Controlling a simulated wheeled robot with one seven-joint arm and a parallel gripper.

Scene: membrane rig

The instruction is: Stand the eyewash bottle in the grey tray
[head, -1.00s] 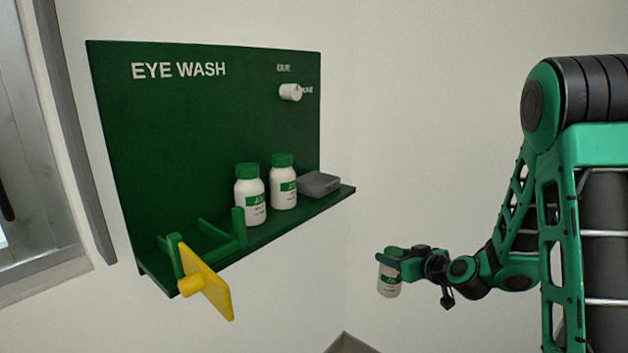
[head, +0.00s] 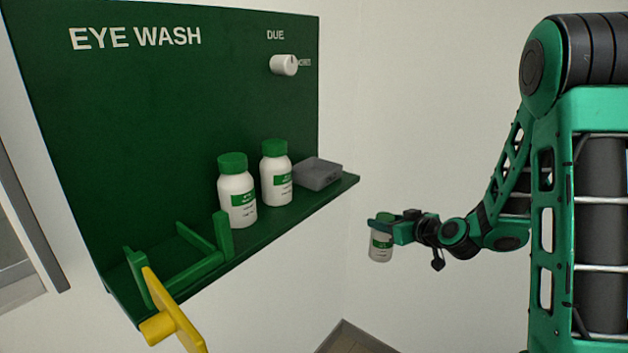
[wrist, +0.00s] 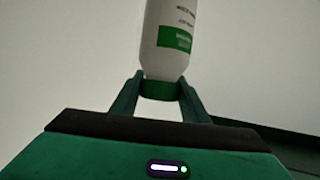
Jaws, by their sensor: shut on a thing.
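My gripper (head: 384,217) is shut on a white eyewash bottle (head: 381,246) with a green cap and a green label band. It holds the bottle in the air, right of the shelf, about upright. In the wrist view the fingers of my gripper (wrist: 160,90) close on the green cap, and the white body (wrist: 182,40) extends beyond them. I do not clearly see a grey tray. A flat grey box-like thing (head: 318,174) lies at the shelf's right end; I cannot tell whether it is a tray.
A green EYE WASH board (head: 150,110) carries a shelf (head: 265,225) with two more bottles (head: 237,195) (head: 276,178), an empty green bracket (head: 190,262) and a yellow flap (head: 175,318) jutting forward. A white knob (head: 284,65) protrudes above. Between shelf and bottle there is free air.

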